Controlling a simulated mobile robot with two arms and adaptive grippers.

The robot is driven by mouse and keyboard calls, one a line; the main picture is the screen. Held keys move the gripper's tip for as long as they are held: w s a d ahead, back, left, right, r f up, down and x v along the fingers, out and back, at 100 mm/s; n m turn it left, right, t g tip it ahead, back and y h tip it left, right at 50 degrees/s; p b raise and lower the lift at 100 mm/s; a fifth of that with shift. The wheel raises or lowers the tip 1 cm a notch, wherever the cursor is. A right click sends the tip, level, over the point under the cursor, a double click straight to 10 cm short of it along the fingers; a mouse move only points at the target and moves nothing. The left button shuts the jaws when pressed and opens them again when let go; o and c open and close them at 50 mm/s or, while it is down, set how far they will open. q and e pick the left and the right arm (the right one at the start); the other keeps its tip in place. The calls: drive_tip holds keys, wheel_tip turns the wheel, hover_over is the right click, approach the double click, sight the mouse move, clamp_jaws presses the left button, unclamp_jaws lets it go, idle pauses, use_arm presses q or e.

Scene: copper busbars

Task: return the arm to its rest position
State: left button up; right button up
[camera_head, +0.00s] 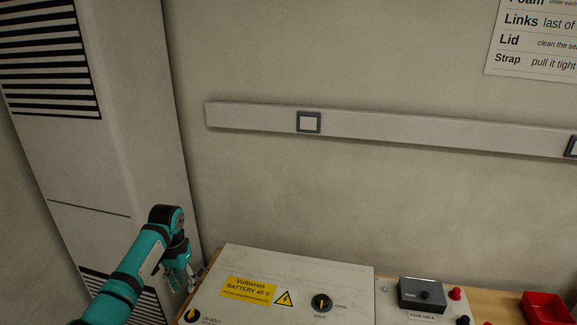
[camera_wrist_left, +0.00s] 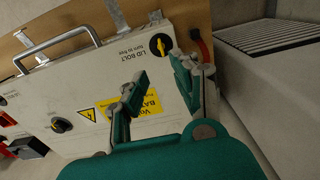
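My left arm comes in from the lower left in the head view, with its teal links bent at the wrist. My left gripper (camera_head: 180,282) hangs just left of the battery box (camera_head: 330,262). In the left wrist view the gripper (camera_wrist_left: 160,70) has its two fingers apart, with nothing between them. The box lid, with its yellow label and handle, lies beyond the fingers. I cannot tell the exact gap between fingers and box. My right arm and gripper are not in view.
A grey cabinet (camera_head: 120,150) stands close to my left arm. A black fuse-like device (camera_head: 422,293) and a red bin (camera_head: 546,308) are at the right of the wooden bench. A wall trunking (camera_head: 400,126) runs above. Free air lies above the box.

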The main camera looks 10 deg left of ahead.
use_arm(q)
drive_tip(key=s+d+f+m+t, duration=0.1)
drive_tip(key=s+d+f, duration=0.5)
drive_tip(key=s+d, duration=0.15)
drive_tip(key=s+d+f+m, duration=0.1)
drive_tip(key=s+d+f, duration=0.45)
drive_tip(key=s, duration=0.35)
drive_tip(key=s+d+r+t, duration=0.15)
drive_tip(key=s+r, duration=0.25)
drive_tip(key=s, duration=0.5)
drive_tip(key=s+d+r+t, duration=0.1)
drive_tip(key=s+d+r, duration=0.15)
drive_tip(key=s, duration=0.65)
wheel_tip(320, 180, down, 25)
drive_tip(key=g+b, duration=0.1)
drive_tip(key=b, duration=0.1)
drive_tip(key=s+a+f+g+b, duration=0.1)
drive_tip(key=s+a+f, duration=0.2)
drive_tip(key=s+f, duration=1.5)
wheel_tip(320, 180, down, 2)
drive_tip(key=shift+b, duration=0.4)
